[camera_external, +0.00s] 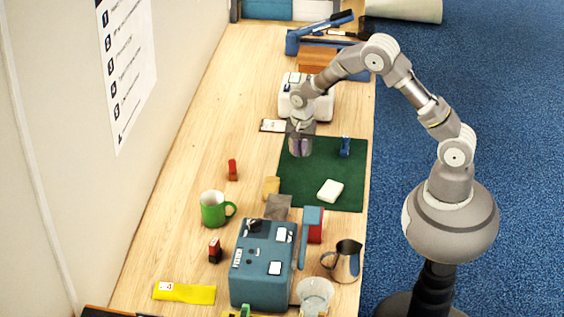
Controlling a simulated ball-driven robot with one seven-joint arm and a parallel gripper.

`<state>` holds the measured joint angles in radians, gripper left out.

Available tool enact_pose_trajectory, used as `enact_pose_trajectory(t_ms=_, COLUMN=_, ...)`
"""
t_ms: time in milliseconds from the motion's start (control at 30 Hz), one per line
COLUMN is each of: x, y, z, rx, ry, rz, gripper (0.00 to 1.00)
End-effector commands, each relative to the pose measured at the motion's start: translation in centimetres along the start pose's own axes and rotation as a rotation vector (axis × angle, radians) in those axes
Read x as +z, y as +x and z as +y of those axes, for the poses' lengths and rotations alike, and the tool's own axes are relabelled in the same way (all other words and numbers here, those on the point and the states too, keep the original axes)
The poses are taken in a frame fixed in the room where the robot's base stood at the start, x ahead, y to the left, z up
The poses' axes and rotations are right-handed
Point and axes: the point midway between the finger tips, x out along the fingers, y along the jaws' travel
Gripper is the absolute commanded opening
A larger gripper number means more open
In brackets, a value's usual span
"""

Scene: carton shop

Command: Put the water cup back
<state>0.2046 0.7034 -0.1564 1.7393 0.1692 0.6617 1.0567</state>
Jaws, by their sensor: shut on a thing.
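My gripper (300,138) points down at the upper left edge of the dark green mat (313,200). It is shut on a small greyish, cup-like thing (301,151), which looks upright. The fingers cover much of it, so I cannot be sure that it is the water cup. I cannot tell whether its base touches the surface. A clear glass-like cup (315,292) stands at the front, right of the blue machine, partly cut off by the lower edge.
On the mat are a white block (330,190) and a small blue thing (345,147). A white device (318,105) stands behind my gripper. A green mug (214,208), the blue machine (262,265) and a metal pitcher (346,262) are nearer.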

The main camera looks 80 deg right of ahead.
Motion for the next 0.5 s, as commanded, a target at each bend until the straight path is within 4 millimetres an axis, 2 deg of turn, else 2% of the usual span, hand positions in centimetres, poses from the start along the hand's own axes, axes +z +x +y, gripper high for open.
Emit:
enact_pose_trajectory(t_ms=100, x=-1.3, y=0.8, z=-3.1, rx=-0.001, ry=0.000, rz=0.002, gripper=0.00)
enact_pose_trajectory(t_ms=200, x=-2.0, y=1.0, z=-5.1, rx=-0.002, ry=0.000, rz=0.002, gripper=0.00)
enact_pose_trajectory(t_ms=300, x=-2.4, y=1.0, z=-6.2, rx=-0.001, ry=0.000, rz=0.001, gripper=0.00)
enact_pose_trajectory(t_ms=500, x=-2.8, y=1.5, z=-7.3, rx=0.001, ry=0.001, rz=0.000, gripper=0.00)
